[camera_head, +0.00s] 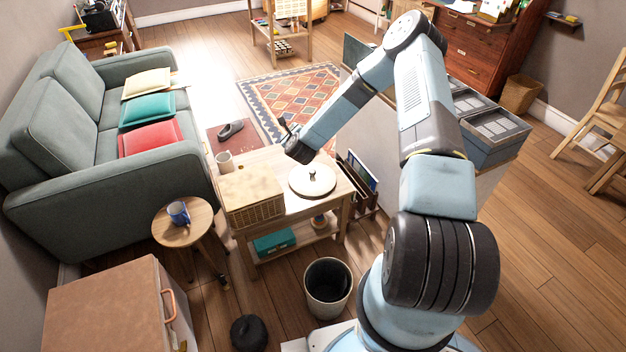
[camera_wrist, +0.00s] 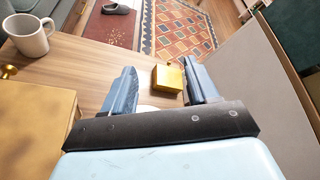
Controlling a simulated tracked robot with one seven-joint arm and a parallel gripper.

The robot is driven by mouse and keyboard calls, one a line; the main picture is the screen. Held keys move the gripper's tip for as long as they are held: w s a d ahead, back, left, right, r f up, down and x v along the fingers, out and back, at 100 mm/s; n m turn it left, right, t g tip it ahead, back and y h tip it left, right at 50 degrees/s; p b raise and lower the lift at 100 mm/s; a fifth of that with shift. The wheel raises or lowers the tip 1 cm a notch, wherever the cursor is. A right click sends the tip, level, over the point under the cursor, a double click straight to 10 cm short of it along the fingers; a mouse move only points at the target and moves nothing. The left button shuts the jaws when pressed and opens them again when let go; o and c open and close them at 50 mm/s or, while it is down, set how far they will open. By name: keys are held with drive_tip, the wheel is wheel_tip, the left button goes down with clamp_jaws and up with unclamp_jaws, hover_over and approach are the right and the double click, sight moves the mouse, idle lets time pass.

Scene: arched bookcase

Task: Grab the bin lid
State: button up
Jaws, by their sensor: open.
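A pale round lid with a small dark knob (camera_head: 312,181) lies flat on the low wooden table. It looks like the bin lid. A sliver of something white, probably this lid, shows at the base of my fingers in the wrist view (camera_wrist: 147,108); my gripper hides the rest. The pale bin (camera_head: 327,291) stands uncovered on the floor in front of the table. My gripper (camera_wrist: 158,68) is open, with no object held between its fingers. In the head view my gripper is just behind and left of the lid, low over the table.
A small gold box (camera_wrist: 167,78) shows beyond and between my fingers. A wicker basket (camera_head: 252,205) and a mug (camera_head: 224,161) stand on the table left of the lid. A black round object (camera_head: 248,333) lies on the floor left of the bin. A pale panel borders the right.

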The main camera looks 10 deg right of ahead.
wheel_tip(320, 180, down, 9)
drive_tip(key=s+d+m+h, duration=0.2)
drive_tip(key=m+h, duration=0.1)
drive_tip(key=m, duration=0.4)
drive_tip(key=m+g+h, duration=0.2)
drive_tip(key=m+h, duration=0.2)
drive_tip(key=m, duration=0.3)
approach(313, 171)
drive_tip(key=x, duration=0.2)
drive_tip(key=shift+w+d+r, duration=0.1)
drive_tip(key=shift+w+d, duration=0.1)
drive_tip(key=shift+w, duration=0.2)
drive_tip(key=shift+g, duration=0.3)
drive_tip(key=shift+f+x, duration=0.2)
drive_tip(key=shift+x, duration=3.5)
drive_tip(key=shift+a, duration=0.2)
drive_tip(key=c, duration=1)
clamp_jaws()
drive_tip(key=shift+r, duration=0.15)
